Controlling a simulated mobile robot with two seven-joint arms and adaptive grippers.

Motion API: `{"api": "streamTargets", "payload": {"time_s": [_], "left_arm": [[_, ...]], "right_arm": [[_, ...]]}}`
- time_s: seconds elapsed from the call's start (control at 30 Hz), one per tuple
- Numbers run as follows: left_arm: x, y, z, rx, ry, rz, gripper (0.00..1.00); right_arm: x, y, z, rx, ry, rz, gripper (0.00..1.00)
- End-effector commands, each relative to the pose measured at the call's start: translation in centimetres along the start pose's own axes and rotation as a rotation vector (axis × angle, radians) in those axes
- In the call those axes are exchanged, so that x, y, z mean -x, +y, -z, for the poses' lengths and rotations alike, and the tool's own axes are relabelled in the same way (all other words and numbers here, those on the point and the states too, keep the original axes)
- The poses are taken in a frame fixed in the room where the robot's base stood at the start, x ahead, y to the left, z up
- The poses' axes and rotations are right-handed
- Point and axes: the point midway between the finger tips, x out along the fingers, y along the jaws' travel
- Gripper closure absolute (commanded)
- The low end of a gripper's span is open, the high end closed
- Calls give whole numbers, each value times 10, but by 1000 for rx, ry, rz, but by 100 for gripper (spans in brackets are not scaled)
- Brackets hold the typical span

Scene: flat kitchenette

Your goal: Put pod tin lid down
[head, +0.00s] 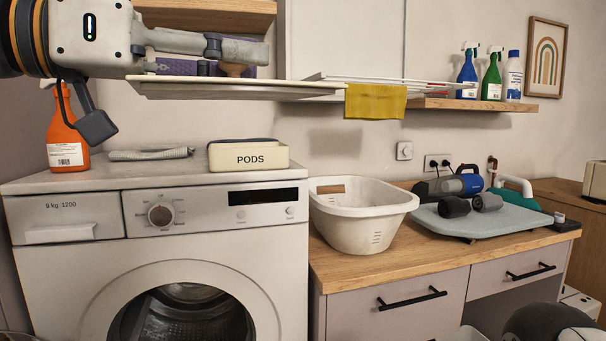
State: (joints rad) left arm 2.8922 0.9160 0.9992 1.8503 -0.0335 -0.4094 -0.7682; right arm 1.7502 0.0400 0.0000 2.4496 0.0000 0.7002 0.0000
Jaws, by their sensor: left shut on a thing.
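The pod tin (250,159), a cream box marked PODS, stands on top of the washing machine with a dark top, seemingly its open inside. My left gripper (232,62) comes in from the upper left, high above the machine. It is shut on the brown knob of a wide, flat cream plate, which looks like the pod tin lid (235,91). The lid is held about level, seen nearly edge-on, well above the tin and apart from it. My right gripper is not in view.
On the washing machine (40,185) stand an orange spray bottle (65,135) and a ribbed grey hose (150,154). A white basket (362,225) is to the right. A white rack with a yellow cloth (375,101) hangs behind. The machine's front top edge looks clear.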

Motion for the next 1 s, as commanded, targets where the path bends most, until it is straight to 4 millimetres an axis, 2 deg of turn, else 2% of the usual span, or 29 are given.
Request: {"api": "streamTargets", "payload": {"time_s": [0.17, 0.27, 0.43, 0.53, 0.6, 0.7, 0.83, 1.0], "left_arm": [[-30, -39, -48, 9, -9, 154, 100], [-44, -64, -88, 16, -13, 273, 100], [-50, -102, -178, 32, -19, 525, 100], [-37, -114, -234, 40, -21, 687, 100], [-20, -117, -268, 46, -21, 796, 100], [7, -114, -304, 51, -18, 931, 100], [39, -107, -330, 55, -11, 1051, 100], [56, -102, -337, 54, -2, 1109, 100]], "right_arm": [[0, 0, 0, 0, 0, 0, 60], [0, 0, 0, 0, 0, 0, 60], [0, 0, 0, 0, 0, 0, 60], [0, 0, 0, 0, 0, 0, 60], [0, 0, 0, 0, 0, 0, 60], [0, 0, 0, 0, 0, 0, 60], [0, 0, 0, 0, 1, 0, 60], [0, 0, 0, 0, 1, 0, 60]]}}
